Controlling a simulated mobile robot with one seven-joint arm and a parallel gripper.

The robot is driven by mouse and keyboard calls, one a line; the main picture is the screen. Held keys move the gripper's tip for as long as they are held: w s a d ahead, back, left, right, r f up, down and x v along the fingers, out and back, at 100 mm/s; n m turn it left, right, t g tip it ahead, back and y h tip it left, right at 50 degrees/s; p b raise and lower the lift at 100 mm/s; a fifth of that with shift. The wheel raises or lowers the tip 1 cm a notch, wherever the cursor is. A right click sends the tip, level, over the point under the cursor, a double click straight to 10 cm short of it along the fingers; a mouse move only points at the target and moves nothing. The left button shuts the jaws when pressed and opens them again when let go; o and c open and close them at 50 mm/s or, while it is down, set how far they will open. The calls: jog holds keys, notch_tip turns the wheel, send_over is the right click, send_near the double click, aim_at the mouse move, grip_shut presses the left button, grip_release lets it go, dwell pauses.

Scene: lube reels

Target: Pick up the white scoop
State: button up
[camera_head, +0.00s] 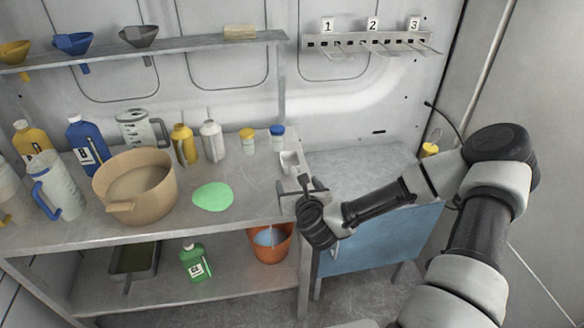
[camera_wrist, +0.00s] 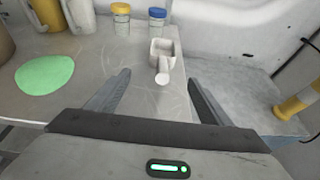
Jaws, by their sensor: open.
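The white scoop (camera_head: 288,160) lies on the bench top near its right end, in front of the blue-capped jar. In the wrist view the scoop (camera_wrist: 162,53) shows its square cup at the far end, with its short handle pointing back toward me. My gripper (camera_head: 296,186) is at the bench's right end, just on the near side of the scoop. In the wrist view my gripper (camera_wrist: 160,84) is open, with one finger on each side of the handle's line. The scoop's handle end lies roughly between the fingertips, and I see no contact.
A yellow-capped jar (camera_head: 248,141) and a blue-capped jar (camera_head: 277,137) stand behind the scoop. A green puddle-like patch (camera_head: 212,196) lies to the left, beside a tan basin (camera_head: 135,187). A numbered hook rack (camera_head: 368,42) hangs above. A blue-fronted cabinet (camera_head: 375,245) stands to the right.

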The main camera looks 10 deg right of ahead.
aim_at(294, 177)
jog(key=x, duration=0.7)
jog(key=shift+w+f, duration=0.2)
jog(key=shift+w, duration=0.05)
jog(key=x, duration=0.2)
jog(key=p+x, duration=0.1)
jog(key=x, duration=0.2)
jog(key=shift+d+f, duration=0.2)
jog(key=shift+f, duration=0.05)
jog(key=c, duration=1.1)
jog(key=shift+r, duration=0.1)
notch_tip(294, 177, up, 10)
jog(key=shift+f, duration=0.1)
